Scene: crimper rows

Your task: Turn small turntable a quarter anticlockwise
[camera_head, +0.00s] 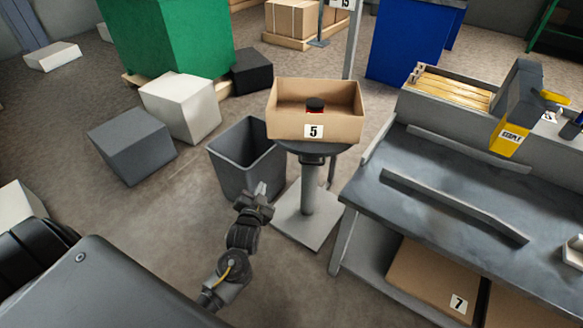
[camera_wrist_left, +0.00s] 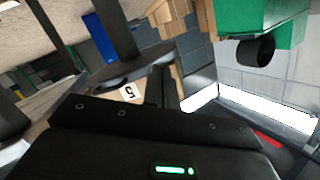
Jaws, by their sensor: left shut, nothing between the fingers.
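The small turntable is a dark round plate (camera_head: 330,149) on a grey post with a square foot. A cardboard box (camera_head: 348,122) labelled 5 sits on it and hides most of the plate. A black and red object (camera_head: 315,105) is inside the box. My left gripper (camera_head: 262,188) is shut and empty, lower left of the plate in the head view and apart from it there. The left wrist view is tilted and roughly upside down; it shows the plate (camera_wrist_left: 128,68) and label 5 near my dark gripper body. My right gripper is not in view.
A grey open bin (camera_head: 225,168) stands beside the post, close behind my left gripper. A workbench (camera_head: 385,195) with a yellow and grey press (camera_head: 515,115) is to the right. Grey (camera_head: 132,145) and white (camera_head: 182,105) boxes lie left. Open floor lies at lower left.

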